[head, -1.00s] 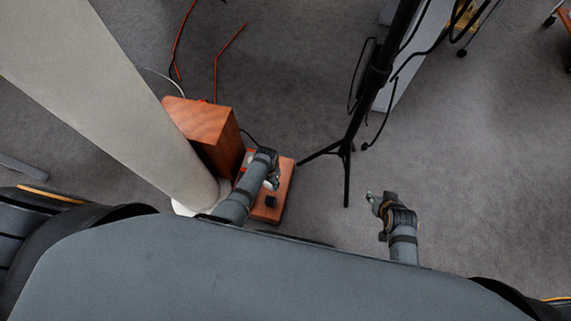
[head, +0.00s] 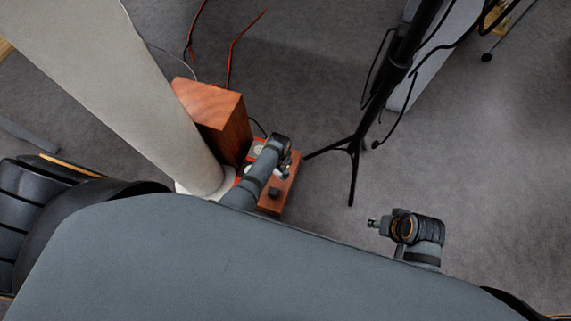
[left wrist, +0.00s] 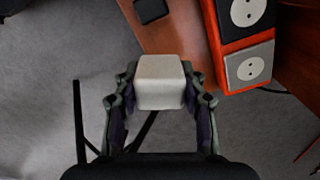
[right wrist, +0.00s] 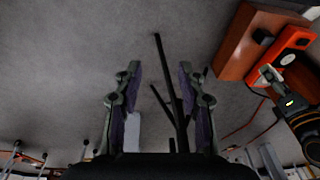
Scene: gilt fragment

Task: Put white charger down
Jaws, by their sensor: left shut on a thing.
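The white charger (left wrist: 160,82) is a small pale block between the fingertips of my left gripper (left wrist: 160,90), which is shut on it. In the left wrist view it overlaps the edge of a low wooden board (left wrist: 190,38); its height above the board is hard to tell. In the head view my left gripper (head: 284,171) is over the board's right side, and the charger is barely visible. The right wrist view also shows the white charger (right wrist: 268,73) at the left fingertips. My right gripper (right wrist: 160,82) is open and empty above the carpet.
A tall wooden box (head: 215,112) and a pale column (head: 125,85) stand left. A black tripod stand (head: 353,160) is right of the board. Carpet is clear between.

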